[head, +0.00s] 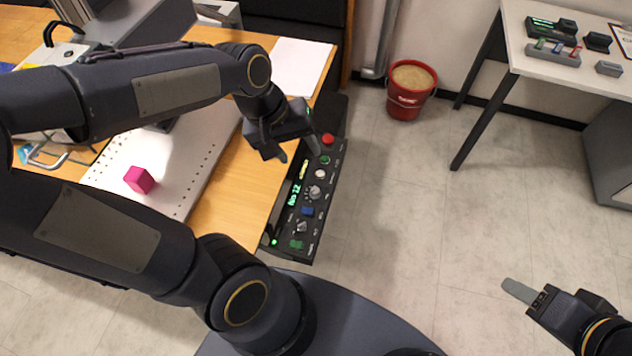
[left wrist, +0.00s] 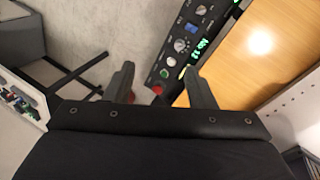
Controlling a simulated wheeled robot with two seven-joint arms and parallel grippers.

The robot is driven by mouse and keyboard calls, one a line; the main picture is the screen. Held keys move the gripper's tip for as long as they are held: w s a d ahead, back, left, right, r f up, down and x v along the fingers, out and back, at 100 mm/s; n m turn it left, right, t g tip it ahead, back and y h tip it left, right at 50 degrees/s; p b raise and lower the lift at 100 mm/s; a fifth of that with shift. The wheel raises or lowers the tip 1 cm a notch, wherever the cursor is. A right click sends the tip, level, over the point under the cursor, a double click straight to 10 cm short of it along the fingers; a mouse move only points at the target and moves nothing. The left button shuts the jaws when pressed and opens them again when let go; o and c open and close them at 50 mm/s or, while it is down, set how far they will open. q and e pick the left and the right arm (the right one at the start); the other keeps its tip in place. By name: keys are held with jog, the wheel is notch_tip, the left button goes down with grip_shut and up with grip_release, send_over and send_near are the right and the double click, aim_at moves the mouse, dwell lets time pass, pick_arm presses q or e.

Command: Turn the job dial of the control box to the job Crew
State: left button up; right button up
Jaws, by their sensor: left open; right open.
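The black control box (head: 322,218) is mounted along the right edge of the wooden table, with a green lit display (head: 293,194) whose text is too small to read surely. It has two knobs, an upper one (head: 314,192) and a lower one (head: 301,227); I cannot tell which is the job dial. The knobs also show in the left wrist view, one at centre (left wrist: 180,45). My left gripper (head: 299,153) is open and empty above the box's far end, near the red button (head: 328,138), apart from both knobs. My right gripper (head: 520,291) is open and empty over the floor.
A perforated white plate (head: 120,180) with a magenta cube (head: 139,180) lies on the wooden table. A red bucket (head: 409,102) stands on the floor beyond. A white side table (head: 530,85) with small devices is at upper right. The floor right of the box is clear.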

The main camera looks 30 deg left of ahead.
aim_at(315, 190)
pick_arm(q)
jog(key=w+f+n+y+b, duration=0.1)
jog(key=w+f+b, duration=0.1)
jog(key=f, duration=0.4)
jog(key=w+f+n+g+y+b, duration=0.1)
jog(key=w+f+b, duration=0.2)
jog(key=f+b, duration=0.2)
jog(key=w+f+n+g+y+b, duration=0.1)
jog(key=w+f+b, duration=0.2)
jog(key=f, duration=0.6)
jog(key=shift+w+a, duration=0.1)
jog(key=shift+a, duration=0.2)
jog(key=shift+n, duration=0.3)
notch_tip(315, 190, down, 8)
jog(key=shift+w+r+b, duration=0.1)
jog(key=shift+r+b, duration=0.05)
jog(key=shift+b, duration=1)
pick_arm(e)
notch_tip(315, 190, down, 15)
jog(key=shift+s+d, duration=0.25)
jog(key=shift+d, duration=0.05)
pick_arm(q)
jog(key=c, duration=1)
